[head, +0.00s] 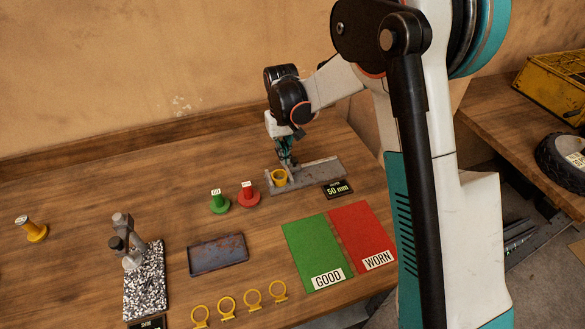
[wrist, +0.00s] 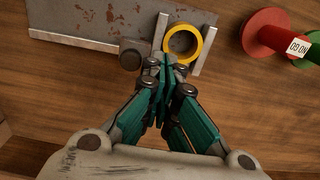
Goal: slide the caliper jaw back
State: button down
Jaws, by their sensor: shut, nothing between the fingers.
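The caliper (head: 318,173) is a flat grey, rust-flecked bar lying on the bench, and its bar also shows in the wrist view (wrist: 85,22). Two upright jaws stand across it: the left jaw (wrist: 160,32) and the right jaw (wrist: 207,42). A yellow ring (wrist: 197,48) sits between them and also shows in the head view (head: 279,178). A grey block (wrist: 132,53) sticks out left of the left jaw. My gripper (wrist: 167,66) is shut and empty, its fingertips by the near end of the left jaw and the ring's near edge. Whether they touch is unclear.
A black "50 mm" display (head: 337,189) stands beside the caliper. Red (head: 248,196) and green (head: 219,203) plug gauges stand close by.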

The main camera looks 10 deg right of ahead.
aim_at(295, 170)
jog(key=shift+f+b, duration=1.3)
jog(key=shift+f, duration=0.45)
